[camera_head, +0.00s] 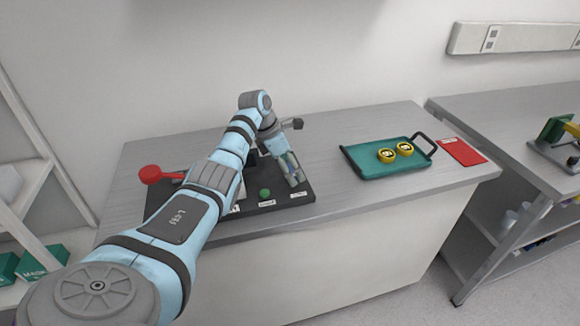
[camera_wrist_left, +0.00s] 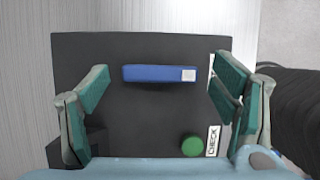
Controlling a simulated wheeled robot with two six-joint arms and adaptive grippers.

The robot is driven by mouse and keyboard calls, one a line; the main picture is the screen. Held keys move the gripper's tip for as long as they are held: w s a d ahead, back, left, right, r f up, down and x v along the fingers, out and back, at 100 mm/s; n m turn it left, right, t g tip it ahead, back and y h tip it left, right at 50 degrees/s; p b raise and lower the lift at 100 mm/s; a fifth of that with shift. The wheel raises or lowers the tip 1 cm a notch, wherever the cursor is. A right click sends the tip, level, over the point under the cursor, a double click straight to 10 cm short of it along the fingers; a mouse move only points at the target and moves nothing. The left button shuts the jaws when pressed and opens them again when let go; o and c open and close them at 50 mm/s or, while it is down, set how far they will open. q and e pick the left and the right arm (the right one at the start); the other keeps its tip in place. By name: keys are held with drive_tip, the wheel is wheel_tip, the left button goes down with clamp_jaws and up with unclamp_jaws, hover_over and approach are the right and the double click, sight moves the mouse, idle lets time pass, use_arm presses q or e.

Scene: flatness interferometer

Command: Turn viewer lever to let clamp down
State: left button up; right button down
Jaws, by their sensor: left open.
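In the left wrist view, a blue lever bar (camera_wrist_left: 155,73) with a white square at its right end lies across the picture above the black base plate (camera_wrist_left: 120,110). My left gripper (camera_wrist_left: 160,85) is open, with its green-padded fingers on either side of the bar, apart from it. In the head view, my left gripper (camera_head: 292,172) points down over the right part of the base plate (camera_head: 250,207), and the lever is hard to make out there. I cannot pick out the clamp; my arm hides much of the instrument. My right gripper is not in view.
A green button (camera_head: 265,194) is near the gripper, beside a CHECK label (camera_wrist_left: 213,141). A red round part (camera_head: 150,174) stands at the plate's left. A teal tray (camera_head: 378,172) with two yellow-and-black discs (camera_head: 395,152) and a red card (camera_head: 462,151) lie on the right.

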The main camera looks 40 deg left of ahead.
use_arm(q)
drive_tip(key=v, duration=1.2)
drive_tip(key=shift+d, duration=0.15)
